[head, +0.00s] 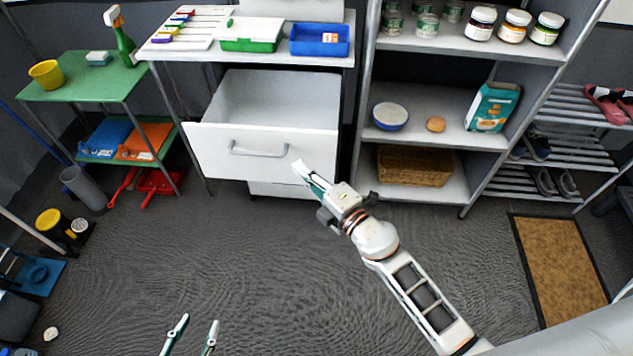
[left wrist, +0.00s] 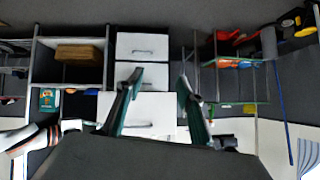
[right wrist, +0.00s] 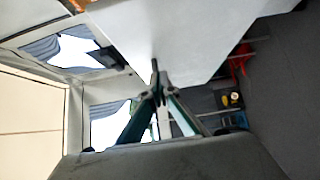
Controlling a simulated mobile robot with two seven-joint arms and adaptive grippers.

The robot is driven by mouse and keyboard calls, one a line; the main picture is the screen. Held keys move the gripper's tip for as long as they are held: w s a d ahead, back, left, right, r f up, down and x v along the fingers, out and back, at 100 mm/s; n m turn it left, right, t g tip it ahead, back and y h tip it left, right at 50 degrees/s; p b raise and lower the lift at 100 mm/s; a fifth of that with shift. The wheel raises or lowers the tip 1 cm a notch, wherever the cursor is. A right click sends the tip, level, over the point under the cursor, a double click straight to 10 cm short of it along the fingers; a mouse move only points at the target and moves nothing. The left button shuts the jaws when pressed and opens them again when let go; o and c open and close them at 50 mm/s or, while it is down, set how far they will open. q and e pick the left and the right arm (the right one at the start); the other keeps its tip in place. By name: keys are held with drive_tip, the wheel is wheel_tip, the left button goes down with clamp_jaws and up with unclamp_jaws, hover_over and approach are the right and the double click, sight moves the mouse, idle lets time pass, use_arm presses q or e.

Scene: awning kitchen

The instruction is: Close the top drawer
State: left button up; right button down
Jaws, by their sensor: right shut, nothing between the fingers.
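The top drawer (head: 219,151) of the white cabinet is pulled far out, and its inside looks empty. Its white front has a grey bar handle (head: 258,150). My right gripper (head: 300,167) is shut and empty, with its tips at the right part of the drawer front. In the right wrist view the shut fingertips (right wrist: 157,75) lie close to the white drawer front (right wrist: 185,40); I cannot tell whether they touch. My left gripper (head: 197,320) is open and empty, low over the floor, away from the cabinet. Its spread fingers also show in the left wrist view (left wrist: 160,85).
A lower drawer (head: 285,190) below is closed. A shelf unit (head: 463,135) stands right of the cabinet, with a basket (head: 415,165) low down. A green table (head: 85,82) stands at the left. The floor (head: 250,240) in front is mostly clear.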

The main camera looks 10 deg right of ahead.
drive_tip(key=w, duration=0.1)
drive_tip(key=w+d, duration=0.1)
drive_tip(key=w, duration=0.1)
drive_tip(key=shift+w+f+b, duration=0.15)
drive_tip(key=shift+f+b, duration=0.05)
drive_tip(key=shift+b, duration=0.1)
drive_tip(key=shift+w+r, duration=0.1)
drive_tip(key=shift+w, duration=0.2)
use_arm(q)
drive_tip(key=shift+d+r, duration=0.1)
drive_tip(key=shift+d, duration=0.1)
use_arm(e)
drive_tip(key=shift+d, duration=0.1)
use_arm(q)
drive_tip(key=shift+a, duration=0.1)
use_arm(e)
drive_tip(key=shift+w, duration=0.1)
